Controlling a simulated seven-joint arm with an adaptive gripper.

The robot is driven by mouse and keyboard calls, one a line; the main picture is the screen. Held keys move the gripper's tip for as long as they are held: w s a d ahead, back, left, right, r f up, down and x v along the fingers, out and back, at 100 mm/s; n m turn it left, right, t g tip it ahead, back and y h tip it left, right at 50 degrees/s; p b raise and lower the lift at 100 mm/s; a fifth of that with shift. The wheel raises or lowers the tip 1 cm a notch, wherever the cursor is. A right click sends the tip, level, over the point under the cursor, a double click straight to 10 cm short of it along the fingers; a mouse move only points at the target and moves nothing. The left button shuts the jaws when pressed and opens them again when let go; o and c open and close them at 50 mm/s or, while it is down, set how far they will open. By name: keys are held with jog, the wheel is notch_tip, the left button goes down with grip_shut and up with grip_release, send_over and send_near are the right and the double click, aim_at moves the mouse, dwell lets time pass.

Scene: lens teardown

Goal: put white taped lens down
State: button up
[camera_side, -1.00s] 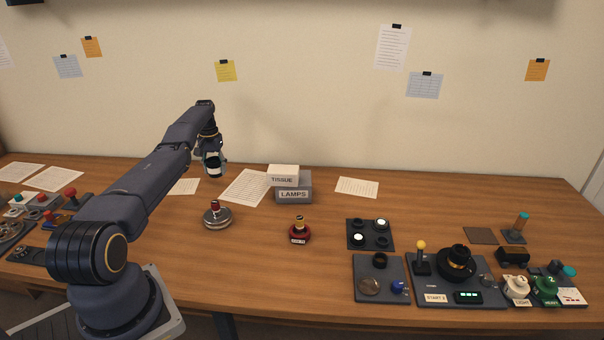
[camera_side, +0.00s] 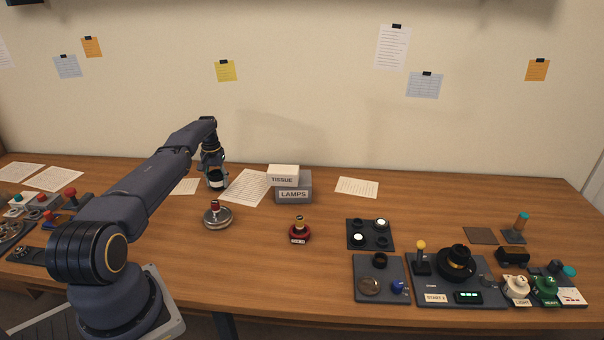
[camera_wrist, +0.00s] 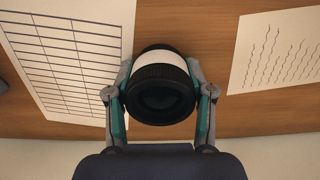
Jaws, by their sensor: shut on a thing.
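The white taped lens (camera_wrist: 160,95) is a black barrel with a white band around it, seen end-on between my fingers in the wrist view. My gripper (camera_side: 214,182) is shut on it, with one finger on each side. In the side view the lens (camera_side: 216,183) hangs below my gripper at the back left of the table, beside a paper sheet. I cannot tell whether its lower end touches the table.
Printed sheets lie on both sides of the lens, one gridded (camera_wrist: 75,60) and one with wavy lines (camera_wrist: 280,50). The grey LAMPS box (camera_side: 294,190) with the white TISSUE box (camera_side: 283,174) stands to the right. A silver-based item (camera_side: 217,218) stands in front.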

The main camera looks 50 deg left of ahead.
aim_at(216, 173)
jog(key=o, duration=1.3)
jog(key=shift+c, duration=0.2)
notch_tip(216, 173, up, 13)
jog(key=shift+a+f, duration=0.1)
jog(key=w+d+r+m+t+y, duration=0.1)
jog(key=w+d+r, duration=0.3)
jog(key=d+r, duration=0.35)
jog(key=w+d+r+m, duration=0.2)
jog(key=w+d+r, duration=0.3)
jog(key=r, duration=0.4)
jog(key=s+d+r+m+t, duration=0.1)
jog(key=s+d+r, duration=0.1)
jog(key=d+r, duration=0.5)
jog(key=s+d+r+m+t, duration=0.1)
jog(key=s+d+r, duration=0.2)
jog(key=d, duration=0.7)
jog(key=s+d+r+m, duration=0.1)
jog(key=s+d+r, duration=0.1)
jog(key=s+d, duration=0.6)
jog(key=s+d+f+m+t, duration=0.1)
jog(key=s+d+f, duration=0.3)
jog(key=s, duration=0.3)
jog(key=s+d+f+m+t+h, duration=0.1)
jog(key=s+d+f+m, duration=0.1)
jog(key=s+d+f, duration=0.2)
jog(key=s+d, duration=0.3)
jog(key=shift+s+t, duration=0.3)
jog(key=shift+s, duration=0.05)
